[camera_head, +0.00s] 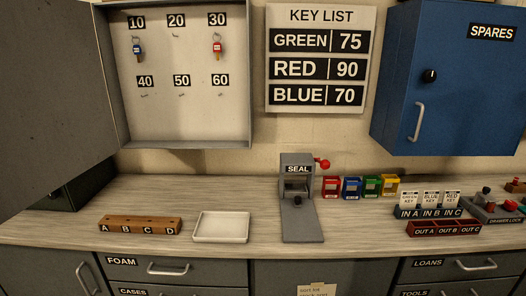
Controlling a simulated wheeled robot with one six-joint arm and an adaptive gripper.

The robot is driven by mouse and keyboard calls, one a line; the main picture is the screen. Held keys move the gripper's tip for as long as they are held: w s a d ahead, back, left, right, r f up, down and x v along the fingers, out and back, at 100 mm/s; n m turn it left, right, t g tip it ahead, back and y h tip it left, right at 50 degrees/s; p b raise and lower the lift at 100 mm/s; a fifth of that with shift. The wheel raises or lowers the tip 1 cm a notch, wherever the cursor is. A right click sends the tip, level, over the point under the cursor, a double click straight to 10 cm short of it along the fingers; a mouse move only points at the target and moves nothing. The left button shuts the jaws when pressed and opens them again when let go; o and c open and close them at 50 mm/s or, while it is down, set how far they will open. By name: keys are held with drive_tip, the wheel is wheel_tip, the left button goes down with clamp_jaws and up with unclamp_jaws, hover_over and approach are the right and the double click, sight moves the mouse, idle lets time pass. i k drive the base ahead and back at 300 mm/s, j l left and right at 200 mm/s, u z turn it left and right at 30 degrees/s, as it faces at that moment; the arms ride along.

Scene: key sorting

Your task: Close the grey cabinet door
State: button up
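The grey cabinet door (55,95) stands wide open at the left in the head view, swung out toward me from the left side of the key cabinet. The cabinet's pale inside (190,118) shows hooks labelled 10, 20, 30, 40, 50 and 60. A key with a blue tag (138,48) hangs under 10, and a key with a red tag (217,47) hangs under 30. The hooks under the other labels look empty. The door's outer left part runs out of the picture. My gripper is not in view.
Below stand a wooden block (140,225) marked A to D, a white tray (221,227) and a grey SEAL press (298,200). A dark box (80,190) sits partly behind the door. A blue SPARES cabinet (455,85) is shut at right. The counter (260,185) has bare room around the tray.

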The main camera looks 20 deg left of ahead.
sight(57, 123)
drive_tip(key=k+j+u, duration=0.1)
drive_tip(key=j+u, duration=0.15)
drive_tip(key=j, duration=1.35)
drive_tip(key=j+u, duration=0.3)
drive_tip(key=j, duration=1.35)
drive_tip(key=i+j, duration=0.15)
drive_tip(key=j, duration=0.2)
drive_tip(key=i+j, duration=0.15)
drive_tip(key=j, duration=0.2)
drive_tip(key=k+j, duration=0.75)
drive_tip(key=j, duration=0.2)
drive_tip(key=k+j, duration=0.15)
drive_tip(key=j, duration=0.2)
